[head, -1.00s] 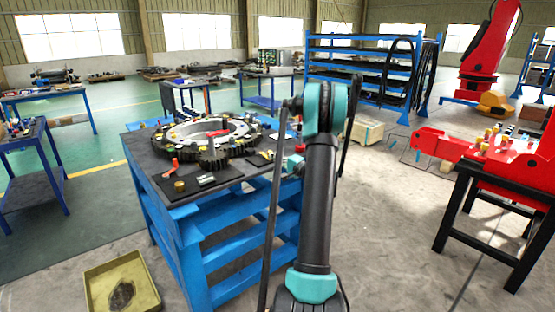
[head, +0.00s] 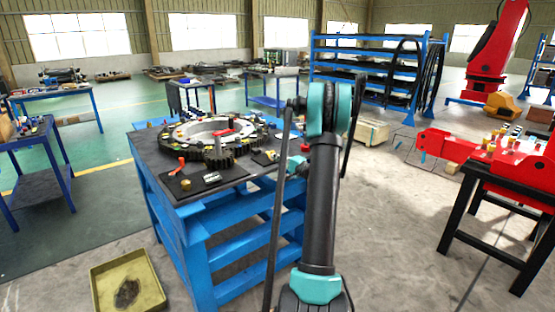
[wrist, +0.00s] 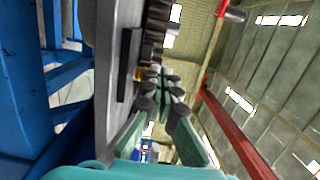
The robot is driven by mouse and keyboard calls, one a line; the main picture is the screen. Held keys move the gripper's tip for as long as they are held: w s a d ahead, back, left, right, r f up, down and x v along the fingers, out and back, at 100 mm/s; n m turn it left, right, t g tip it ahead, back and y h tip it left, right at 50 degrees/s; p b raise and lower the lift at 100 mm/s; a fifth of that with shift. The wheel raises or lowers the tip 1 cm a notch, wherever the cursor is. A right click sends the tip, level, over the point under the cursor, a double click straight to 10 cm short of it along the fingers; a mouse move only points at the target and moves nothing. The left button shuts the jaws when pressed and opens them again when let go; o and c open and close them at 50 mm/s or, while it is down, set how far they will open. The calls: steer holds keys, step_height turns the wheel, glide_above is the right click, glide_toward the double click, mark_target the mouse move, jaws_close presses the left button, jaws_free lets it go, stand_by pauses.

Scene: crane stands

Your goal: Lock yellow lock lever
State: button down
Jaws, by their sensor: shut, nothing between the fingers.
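The blue workbench (head: 222,258) carries a dark toothed ring (head: 242,147) with small yellow and red parts on it. I cannot make out for sure which small yellow part is the yellow lock lever. A short yellow cylinder (head: 186,184) stands at the bench's near corner, beside a red lever-like piece (head: 178,166). My gripper (wrist: 162,86) shows in the wrist view, its green fingers with dark pads closed together and empty. It is close beside the bench top (wrist: 118,62), which appears tilted on its side. In the head view my arm mostly hides the gripper.
A yellow tray (head: 156,285) lies on the floor left of the bench. A red machine on a black stand (head: 462,192) is at the right. Blue shelving (head: 365,60) and a wooden crate (head: 371,133) stand behind.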

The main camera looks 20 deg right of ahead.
steer(key=shift+w+a, duration=0.15)
steer(key=shift+a, duration=0.65)
steer(key=shift+w+a, duration=0.1)
steer(key=shift+a, duration=0.7)
steer(key=shift+w+a, duration=0.2)
steer(key=shift+a, duration=0.4)
steer(key=shift+w+a, duration=0.2)
steer(key=shift+a, duration=0.4)
